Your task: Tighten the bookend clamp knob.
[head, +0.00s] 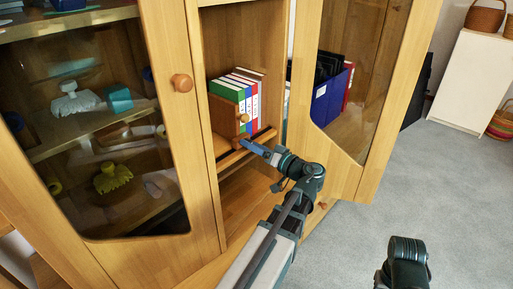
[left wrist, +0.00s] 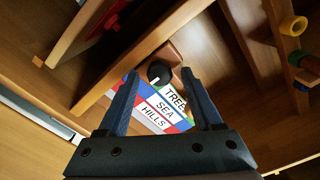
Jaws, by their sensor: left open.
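My left gripper (head: 249,146) reaches into the middle bay of the wooden cabinet, low in front of a row of books (head: 245,85). In the left wrist view my left gripper (left wrist: 161,74) is open, its two blue fingers apart. A dark round knob (left wrist: 158,72) shows between the fingertips, against a reddish-brown block (left wrist: 172,54); whether the fingers touch it, I cannot tell. Book spines (left wrist: 163,107) reading TREE, SEA and HILLS lie behind the fingers. In the head view a reddish-brown piece (head: 237,142) shows by the fingertips; my gripper hides part of it.
A blue file box (head: 327,100) stands behind the right door. The grey floor (head: 440,180) at right is largely clear.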

